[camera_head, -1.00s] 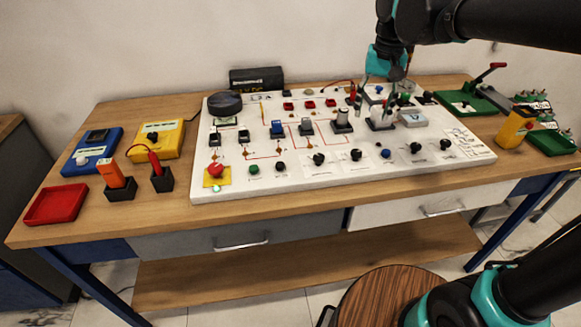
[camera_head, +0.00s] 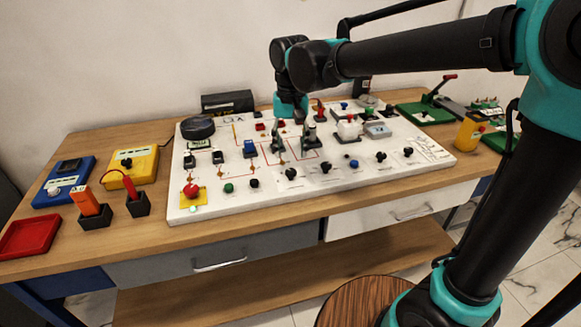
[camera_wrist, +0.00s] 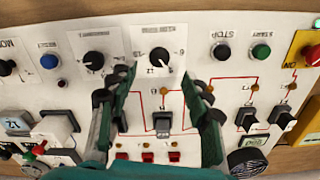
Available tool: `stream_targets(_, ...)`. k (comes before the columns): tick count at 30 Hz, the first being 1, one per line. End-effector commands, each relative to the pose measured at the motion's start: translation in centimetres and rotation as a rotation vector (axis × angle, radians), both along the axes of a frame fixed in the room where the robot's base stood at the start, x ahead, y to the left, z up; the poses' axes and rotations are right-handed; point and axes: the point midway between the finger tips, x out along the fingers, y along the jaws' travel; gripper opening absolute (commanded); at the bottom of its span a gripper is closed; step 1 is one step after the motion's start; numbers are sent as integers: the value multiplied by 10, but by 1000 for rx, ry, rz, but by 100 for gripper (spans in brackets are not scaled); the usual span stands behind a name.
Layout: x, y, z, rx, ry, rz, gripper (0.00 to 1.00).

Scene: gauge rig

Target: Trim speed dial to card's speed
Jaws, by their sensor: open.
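A white control panel (camera_head: 330,187) lies on the bench. A black pointer dial (camera_wrist: 159,57) with numbers around it is ahead of my fingertips in the wrist view; it also shows on the panel's front row in the head view (camera_head: 290,174). A second black dial (camera_wrist: 95,58) sits to its left in the wrist view. The inverted labels are too blurred to tell which is the speed dial. A printed card (camera_head: 428,150) lies at the panel's right; its text is unreadable. My gripper (camera_wrist: 162,80) is open and empty, its fingers apart over the panel, short of the dial.
A grey switch (camera_wrist: 163,122) lies between my fingers in the wrist view. Stop (camera_wrist: 221,51) and green start (camera_wrist: 261,51) buttons and a red emergency button (camera_wrist: 312,55) are to the right.

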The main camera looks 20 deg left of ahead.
Motion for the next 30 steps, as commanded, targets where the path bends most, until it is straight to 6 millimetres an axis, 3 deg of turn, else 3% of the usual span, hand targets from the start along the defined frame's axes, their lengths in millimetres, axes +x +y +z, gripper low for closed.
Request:
stream_targets(3,0,0,-24,0,0,0,50)
stream_targets(10,0,0,-56,0,0,0,50)
stream_targets(24,0,0,-67,0,0,0,50)
stream_targets(30,0,0,-67,0,0,0,25)
